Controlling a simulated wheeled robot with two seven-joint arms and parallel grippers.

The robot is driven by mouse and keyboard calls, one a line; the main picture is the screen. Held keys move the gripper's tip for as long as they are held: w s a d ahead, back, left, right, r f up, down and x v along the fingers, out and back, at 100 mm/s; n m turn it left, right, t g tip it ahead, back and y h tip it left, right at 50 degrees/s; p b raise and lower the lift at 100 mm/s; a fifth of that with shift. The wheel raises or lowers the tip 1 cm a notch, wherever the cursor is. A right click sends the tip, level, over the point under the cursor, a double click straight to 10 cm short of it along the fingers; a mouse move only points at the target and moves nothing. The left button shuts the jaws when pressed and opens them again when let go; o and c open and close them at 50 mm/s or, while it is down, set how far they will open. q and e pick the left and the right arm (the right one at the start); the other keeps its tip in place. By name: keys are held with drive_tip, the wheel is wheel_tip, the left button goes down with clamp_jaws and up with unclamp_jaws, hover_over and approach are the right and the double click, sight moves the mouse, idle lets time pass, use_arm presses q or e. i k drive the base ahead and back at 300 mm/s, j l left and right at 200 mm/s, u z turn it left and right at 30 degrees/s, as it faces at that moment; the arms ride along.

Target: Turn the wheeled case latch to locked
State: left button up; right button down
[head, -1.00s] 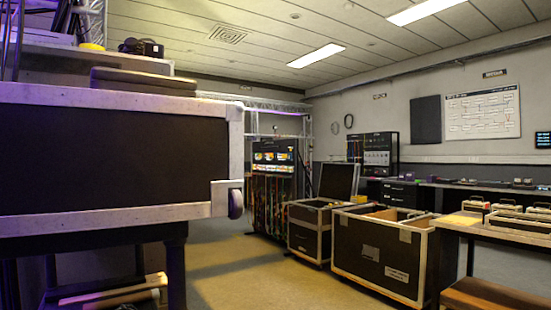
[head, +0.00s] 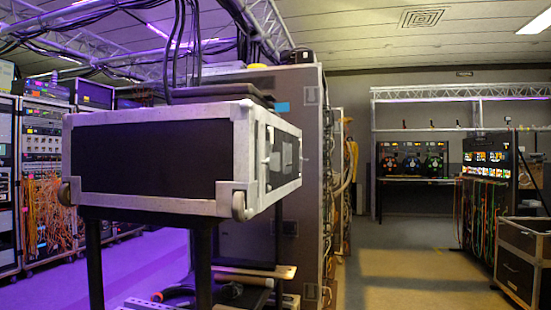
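A black case with pale metal edges (head: 145,158) stands at left centre in the head view, on a dark-legged stand. Small wheels show at its lower corners, one at the near right corner (head: 239,205) and one at the left (head: 65,194). Its right side is seen at a steep angle. A pale fitting (head: 275,161) shows on that side; I cannot tell whether it is the latch or how it is turned. Neither of my grippers is in view.
A tall grey cabinet (head: 311,170) stands close behind the case. Equipment racks with orange cables (head: 48,200) line the left. Open floor (head: 400,265) lies to the right, with a black road case (head: 522,260) at the right edge.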

sight(274, 160)
drive_tip(key=l+u, duration=0.1)
drive_tip(key=u, duration=0.25)
drive_tip(key=i+l+u, duration=0.3)
drive_tip(key=l+u, duration=0.3)
drive_tip(key=l, duration=0.15)
drive_tip(key=i+l+u, duration=0.1)
drive_tip(key=l+u, duration=0.2)
drive_tip(key=l, duration=0.15)
